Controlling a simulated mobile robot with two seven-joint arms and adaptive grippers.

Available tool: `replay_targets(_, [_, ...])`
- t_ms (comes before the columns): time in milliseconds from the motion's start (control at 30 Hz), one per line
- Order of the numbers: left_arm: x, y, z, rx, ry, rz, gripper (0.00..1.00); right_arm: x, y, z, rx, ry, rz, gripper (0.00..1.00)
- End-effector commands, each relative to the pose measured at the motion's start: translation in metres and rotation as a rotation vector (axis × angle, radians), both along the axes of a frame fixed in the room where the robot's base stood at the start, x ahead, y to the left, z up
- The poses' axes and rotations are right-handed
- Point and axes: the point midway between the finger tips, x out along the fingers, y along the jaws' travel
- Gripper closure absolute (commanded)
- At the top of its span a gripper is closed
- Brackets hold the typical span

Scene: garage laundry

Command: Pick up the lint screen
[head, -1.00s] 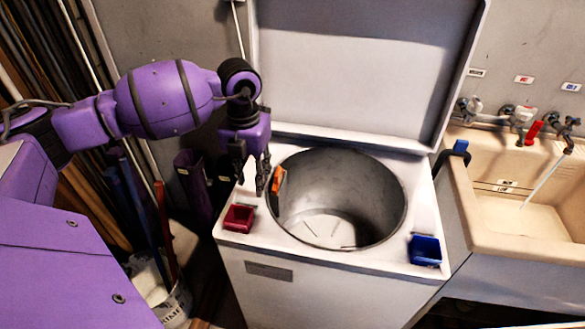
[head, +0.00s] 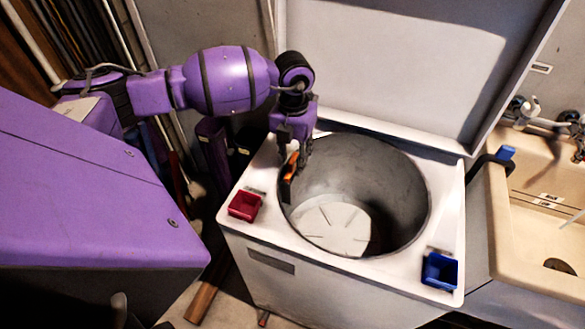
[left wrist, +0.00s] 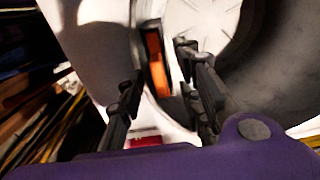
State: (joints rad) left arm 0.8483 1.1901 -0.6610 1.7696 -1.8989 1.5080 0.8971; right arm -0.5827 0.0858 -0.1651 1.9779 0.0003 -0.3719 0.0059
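The lint screen, an orange panel in a dark frame (head: 289,171), stands upright at the left inner rim of the open washer drum (head: 400,190). In the left wrist view the lint screen (left wrist: 157,62) shows ahead, across the gap between the fingers. My left gripper (head: 293,155) points down at the screen's upper part, with its fingers spread. In the wrist view a clear gap separates the fingers of the left gripper (left wrist: 160,90). Whether a finger touches the screen cannot be told. My right gripper is not in view.
A red bin (head: 245,206) sits on the washer top left of the drum, and a blue bin (head: 440,271) at its front right. The raised lid (head: 400,60) stands behind the drum. A beige sink (head: 520,205) is at the right.

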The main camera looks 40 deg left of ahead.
Motion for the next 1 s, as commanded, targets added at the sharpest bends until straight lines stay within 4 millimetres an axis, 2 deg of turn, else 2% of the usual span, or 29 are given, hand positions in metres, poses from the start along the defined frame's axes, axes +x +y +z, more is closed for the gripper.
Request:
replay_targets(100, [-0.0006,0.0001,-0.0101,0.001,0.001,0.0,0.67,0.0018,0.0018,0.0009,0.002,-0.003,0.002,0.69])
replay_targets(267, [-0.0006,0.0003,-0.0104,0.001,0.001,0.0,0.67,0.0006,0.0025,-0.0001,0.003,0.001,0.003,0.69])
replay_targets(533, [-0.0005,0.0003,-0.0101,0.001,0.001,0.0,1.0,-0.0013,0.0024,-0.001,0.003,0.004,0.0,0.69])
replay_targets(1000, [0.0,0.0004,-0.007,0.001,0.0,0.0,1.0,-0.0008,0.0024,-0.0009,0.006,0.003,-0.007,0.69])
